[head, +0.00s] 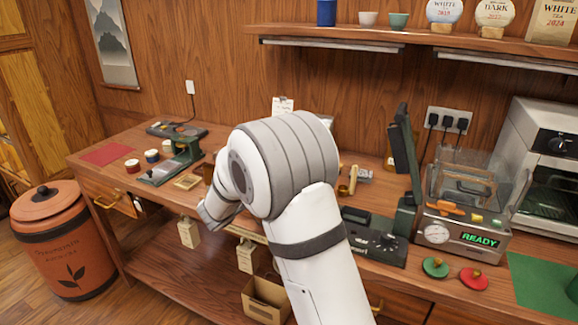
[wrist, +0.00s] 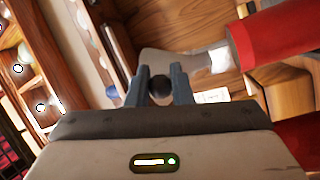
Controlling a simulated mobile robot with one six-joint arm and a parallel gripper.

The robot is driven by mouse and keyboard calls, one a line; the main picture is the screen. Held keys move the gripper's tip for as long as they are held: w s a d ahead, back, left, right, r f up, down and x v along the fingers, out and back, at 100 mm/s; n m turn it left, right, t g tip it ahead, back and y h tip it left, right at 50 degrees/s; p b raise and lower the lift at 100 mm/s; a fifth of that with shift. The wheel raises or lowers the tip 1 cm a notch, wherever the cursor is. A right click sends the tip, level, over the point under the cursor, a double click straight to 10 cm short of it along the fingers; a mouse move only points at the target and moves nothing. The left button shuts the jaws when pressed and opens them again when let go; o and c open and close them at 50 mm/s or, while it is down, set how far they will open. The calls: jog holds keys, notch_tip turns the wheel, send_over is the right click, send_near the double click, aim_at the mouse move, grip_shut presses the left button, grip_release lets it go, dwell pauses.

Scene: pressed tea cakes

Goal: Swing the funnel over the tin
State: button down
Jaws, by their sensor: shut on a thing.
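In the wrist view, my gripper (wrist: 161,78) has its two fingers on either side of a small dark round knob (wrist: 160,86) and is shut on it. A pale grey shape (wrist: 185,61) behind the knob may be the funnel; I cannot tell for certain. A red cylinder (wrist: 285,45) lies at the upper right, its end beside the grey shape; it may be the tin. Whether the grey shape is over it cannot be told. In the head view, my arm covers the middle of the bench, hiding the fingertips, knob and funnel.
In the head view, a green-based press (head: 175,165) and red mat (head: 107,154) are on the bench's left. A black device (head: 370,238) and a machine reading READY (head: 470,238) are on its right. A lidded terracotta bin (head: 58,245) stands on the floor at left.

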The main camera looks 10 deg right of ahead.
jog(key=shift+w+a+r, duration=0.2)
jog(key=shift+r, duration=0.25)
jog(key=c, duration=1.8)
grip_release()
jog(key=o, duration=0.3)
jog(key=shift+w+a+f, duration=0.1)
jog(key=shift+w+f, duration=0.1)
jog(key=shift+o, duration=0.9)
jog(key=shift+s, duration=0.15)
jog(key=shift+f, duration=0.1)
jog(key=v, duration=0.7)
jog(key=shift+s+a, duration=0.25)
